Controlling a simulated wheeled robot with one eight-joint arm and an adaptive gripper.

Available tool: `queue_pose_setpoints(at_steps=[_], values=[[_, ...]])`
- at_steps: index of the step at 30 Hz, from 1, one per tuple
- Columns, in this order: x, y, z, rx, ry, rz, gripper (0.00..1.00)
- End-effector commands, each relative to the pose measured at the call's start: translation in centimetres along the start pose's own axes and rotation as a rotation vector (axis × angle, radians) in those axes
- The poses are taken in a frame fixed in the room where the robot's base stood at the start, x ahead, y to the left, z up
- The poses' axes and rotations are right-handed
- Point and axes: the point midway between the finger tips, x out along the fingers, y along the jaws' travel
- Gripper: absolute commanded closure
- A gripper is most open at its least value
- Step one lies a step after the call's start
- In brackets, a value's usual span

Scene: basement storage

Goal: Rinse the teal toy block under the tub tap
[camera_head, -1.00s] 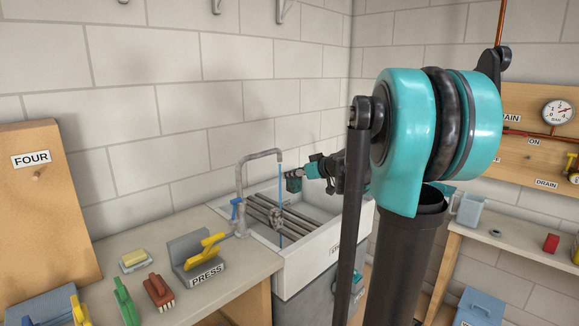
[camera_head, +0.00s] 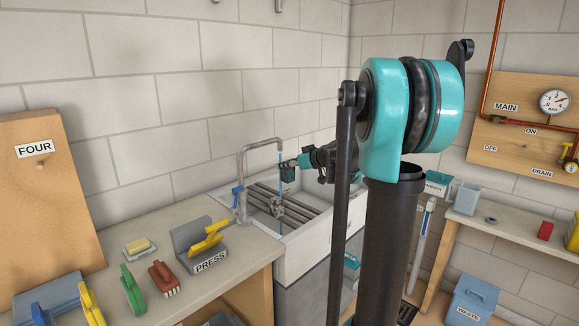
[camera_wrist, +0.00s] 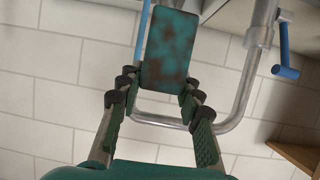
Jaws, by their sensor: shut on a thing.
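The teal toy block (camera_wrist: 170,48) has brown dirty patches on its face. My gripper (camera_wrist: 157,92) is shut on its lower end. In the head view the block (camera_head: 288,171) is above the tub (camera_head: 322,243), under the spout of the tub tap (camera_head: 241,170). A thin blue water stream (camera_head: 281,212) falls from the spout. In the head view the block overlaps the stream. In the wrist view the stream (camera_wrist: 142,25) runs along the block's left edge; I cannot tell whether they touch. The tap's blue handle (camera_head: 238,197) is at its left.
A shelf with a grey bin (camera_head: 467,198) stands at right.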

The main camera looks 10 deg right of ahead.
Motion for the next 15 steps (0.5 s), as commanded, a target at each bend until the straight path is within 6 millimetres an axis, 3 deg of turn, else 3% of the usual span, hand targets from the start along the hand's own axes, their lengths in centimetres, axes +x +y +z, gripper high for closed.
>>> queue_pose_setpoints(at_steps=[15], values=[[4.2, 2.1, -0.7, 0.001, 0.001, -0.001, 0.94]])
